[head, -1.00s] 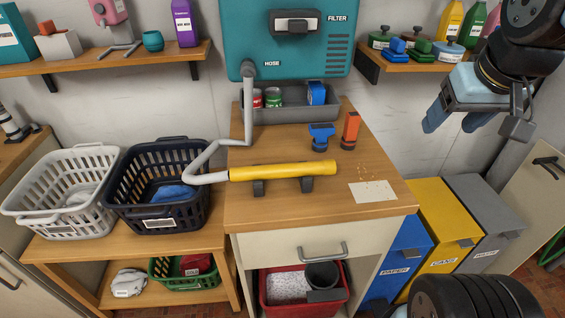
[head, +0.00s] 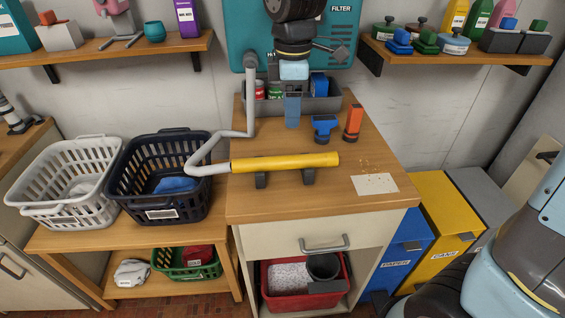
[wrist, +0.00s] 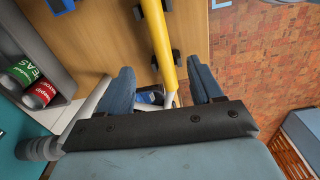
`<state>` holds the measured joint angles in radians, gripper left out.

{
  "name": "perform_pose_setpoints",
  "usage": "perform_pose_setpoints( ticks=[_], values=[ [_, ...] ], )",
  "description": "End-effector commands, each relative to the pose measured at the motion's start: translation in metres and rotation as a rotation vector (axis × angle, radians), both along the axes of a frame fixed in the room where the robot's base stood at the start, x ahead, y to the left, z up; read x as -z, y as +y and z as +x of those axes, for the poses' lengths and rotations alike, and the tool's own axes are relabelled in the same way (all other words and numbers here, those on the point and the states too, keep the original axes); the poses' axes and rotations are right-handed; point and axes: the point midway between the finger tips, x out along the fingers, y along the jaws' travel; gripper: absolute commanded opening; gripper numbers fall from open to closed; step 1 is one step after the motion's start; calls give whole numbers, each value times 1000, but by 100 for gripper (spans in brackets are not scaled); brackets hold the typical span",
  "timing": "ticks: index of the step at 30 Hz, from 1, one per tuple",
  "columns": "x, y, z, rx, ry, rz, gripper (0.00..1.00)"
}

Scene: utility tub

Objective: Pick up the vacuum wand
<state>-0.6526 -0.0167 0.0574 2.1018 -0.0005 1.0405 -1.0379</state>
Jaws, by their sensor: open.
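The yellow vacuum wand (head: 285,162) lies across two dark cradle supports on the wooden counter. Its left end joins a grey hose (head: 222,138) that runs up to the teal vacuum unit (head: 246,32). My gripper (head: 292,122) is above the back of the counter, behind the wand, pointing down. In the wrist view my gripper (wrist: 165,88) is open and empty, with blue fingers apart. There the wand (wrist: 158,42) runs from the top to between the fingers in the picture, below them; its lower part is hidden by the gripper body.
A blue nozzle (head: 324,128) and an orange nozzle (head: 353,122) stand right of my gripper. A grey bin with cans (head: 260,108) is behind it. A white card with crumbs (head: 375,184) lies front right. A dark basket (head: 160,200) stands left.

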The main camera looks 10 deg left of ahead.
Motion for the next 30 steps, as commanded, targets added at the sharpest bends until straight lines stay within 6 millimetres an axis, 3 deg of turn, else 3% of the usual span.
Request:
perform_pose_setpoints(
  ticks=[7,18,30],
  values=[
    [19,13,-2,-65,16,-12,65],
    [79,13,-2,-62,15,-12,65],
    [111,15,-1,-62,16,-13,65]
  ],
)
